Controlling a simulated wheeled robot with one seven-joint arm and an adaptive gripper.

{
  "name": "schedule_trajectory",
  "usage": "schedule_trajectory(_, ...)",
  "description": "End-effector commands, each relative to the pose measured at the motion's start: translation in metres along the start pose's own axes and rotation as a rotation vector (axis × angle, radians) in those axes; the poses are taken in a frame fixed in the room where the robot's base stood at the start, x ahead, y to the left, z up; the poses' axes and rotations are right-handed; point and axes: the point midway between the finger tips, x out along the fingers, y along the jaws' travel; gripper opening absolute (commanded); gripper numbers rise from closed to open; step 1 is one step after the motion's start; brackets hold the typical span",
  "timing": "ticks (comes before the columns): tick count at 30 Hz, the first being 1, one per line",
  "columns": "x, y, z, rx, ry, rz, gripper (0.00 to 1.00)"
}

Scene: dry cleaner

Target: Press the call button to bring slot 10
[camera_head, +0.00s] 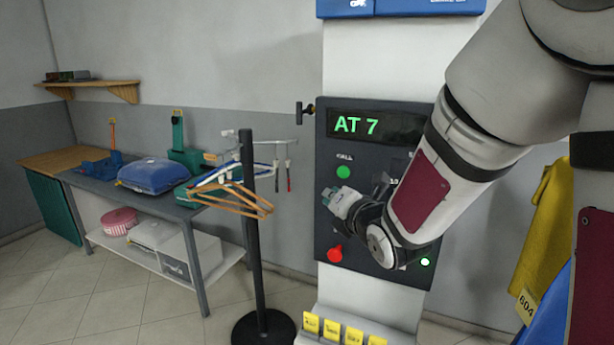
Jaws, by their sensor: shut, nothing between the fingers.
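The dark control panel (332,225) is mounted on a white column, and its display (374,125) reads "AT 7" in green. A round green button (343,172) sits under the label "CALL" on the panel's left side. My gripper (328,196) is shut and empty, in front of the panel just below and left of the green button. I cannot tell whether it touches the panel. My gripper and wrist hide the panel's middle, including most of a dial or keypad area on the right.
A black stand (256,230) with wooden and white hangers (232,196) is left of the panel. Yellow tags (333,328) line a ledge below. A yellow garment (549,228) hangs at right.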

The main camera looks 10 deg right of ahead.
Motion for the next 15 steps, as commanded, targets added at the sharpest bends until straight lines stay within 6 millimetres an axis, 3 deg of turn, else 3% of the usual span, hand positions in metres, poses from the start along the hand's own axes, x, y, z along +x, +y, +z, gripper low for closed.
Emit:
schedule_trajectory(6, 0.0117, 0.0006, -0.0065, -0.123, -0.018, 0.044, 0.00)
schedule_trajectory(15, 0.0115, 0.0011, -0.0060, -0.128, -0.020, 0.046, 0.00)
